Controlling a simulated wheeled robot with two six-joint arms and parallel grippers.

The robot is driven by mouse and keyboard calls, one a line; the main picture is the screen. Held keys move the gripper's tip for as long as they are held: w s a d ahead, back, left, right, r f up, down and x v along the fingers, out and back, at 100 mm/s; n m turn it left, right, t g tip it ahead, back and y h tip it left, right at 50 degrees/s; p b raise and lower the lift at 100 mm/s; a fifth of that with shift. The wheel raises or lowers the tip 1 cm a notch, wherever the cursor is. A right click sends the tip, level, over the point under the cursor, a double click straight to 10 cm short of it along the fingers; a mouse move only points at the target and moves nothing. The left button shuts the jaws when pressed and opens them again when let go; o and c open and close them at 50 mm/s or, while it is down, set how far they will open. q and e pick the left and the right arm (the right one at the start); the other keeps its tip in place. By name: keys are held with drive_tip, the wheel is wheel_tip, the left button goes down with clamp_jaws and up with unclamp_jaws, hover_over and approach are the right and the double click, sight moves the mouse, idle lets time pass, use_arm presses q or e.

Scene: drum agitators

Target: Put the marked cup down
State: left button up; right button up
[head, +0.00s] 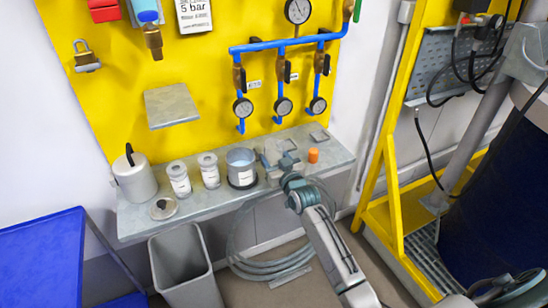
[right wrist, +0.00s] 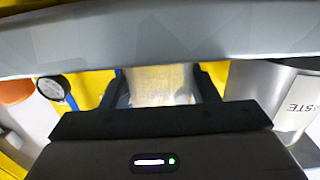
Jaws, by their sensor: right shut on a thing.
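My right gripper (head: 272,160) is low over the grey shelf (head: 215,200), between a metal can and an orange cap. In the right wrist view its two dark fingers (right wrist: 160,90) are on either side of a pale, see-through cup (right wrist: 160,82) with a tan area on it. The gripper is shut on this cup. My left gripper is not in view.
The metal can (head: 241,168), labelled WASTE in the wrist view (right wrist: 270,95), stands close left of the gripper. The orange cap (head: 313,155) is close right. Two labelled jars (head: 179,179) (head: 209,171) and a grey pot (head: 134,178) stand farther left. Gauges (head: 283,106) hang above.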

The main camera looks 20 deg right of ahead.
drive_tip(key=shift+f, duration=0.25)
drive_tip(key=shift+f, duration=0.2)
drive_tip(key=o, duration=1.1)
drive_tip(key=shift+r, duration=0.1)
drive_tip(key=shift+c, duration=0.2)
drive_tip(key=shift+s+r, duration=0.1)
drive_tip(key=s+b, duration=0.1)
drive_tip(key=s, duration=1)
drive_tip(key=shift+s+d, duration=0.2)
drive_tip(key=shift+s, duration=0.2)
